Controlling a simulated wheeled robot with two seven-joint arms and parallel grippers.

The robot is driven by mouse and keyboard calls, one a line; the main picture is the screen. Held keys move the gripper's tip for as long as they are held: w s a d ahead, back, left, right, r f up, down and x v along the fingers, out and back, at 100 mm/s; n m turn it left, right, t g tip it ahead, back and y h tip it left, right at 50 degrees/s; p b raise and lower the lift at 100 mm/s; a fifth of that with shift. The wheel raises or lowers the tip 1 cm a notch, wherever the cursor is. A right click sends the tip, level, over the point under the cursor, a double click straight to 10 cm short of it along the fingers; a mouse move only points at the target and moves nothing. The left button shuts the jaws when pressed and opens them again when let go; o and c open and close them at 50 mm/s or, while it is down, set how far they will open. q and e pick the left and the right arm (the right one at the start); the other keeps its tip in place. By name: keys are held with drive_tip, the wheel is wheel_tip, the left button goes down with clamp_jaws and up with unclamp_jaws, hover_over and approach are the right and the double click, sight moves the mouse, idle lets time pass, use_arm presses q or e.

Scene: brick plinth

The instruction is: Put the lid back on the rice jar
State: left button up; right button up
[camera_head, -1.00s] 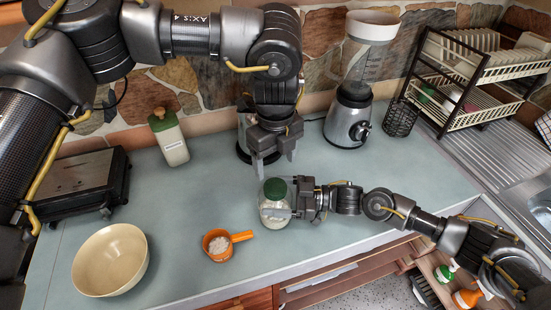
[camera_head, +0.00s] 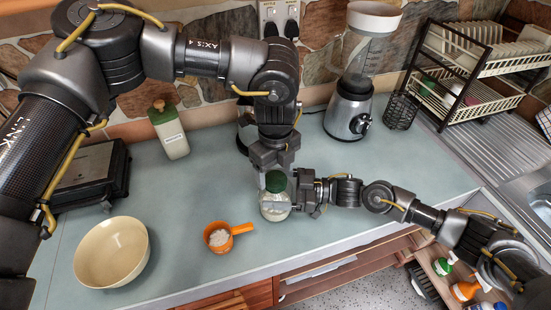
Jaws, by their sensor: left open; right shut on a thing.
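The rice jar (camera_head: 274,209) is clear with pale contents and stands near the counter's front edge. A dark green lid (camera_head: 276,181) shows on its mouth; I cannot tell whether it is fully seated. My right gripper (camera_head: 291,205) comes in from the right and is shut on the jar's side. My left gripper (camera_head: 275,174) points down from above, open, with its fingertips at the lid. The lid partly hides the fingers, so I cannot tell whether they touch it.
An orange measuring cup (camera_head: 222,238) with white grains and a cream bowl (camera_head: 112,251) stand to the left. A green-topped canister (camera_head: 169,132), a blender (camera_head: 350,110), a wire basket (camera_head: 401,113) and a dish rack (camera_head: 470,75) stand behind. The counter's right part is clear.

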use_arm(q)
drive_tip(key=shift+f, duration=0.85)
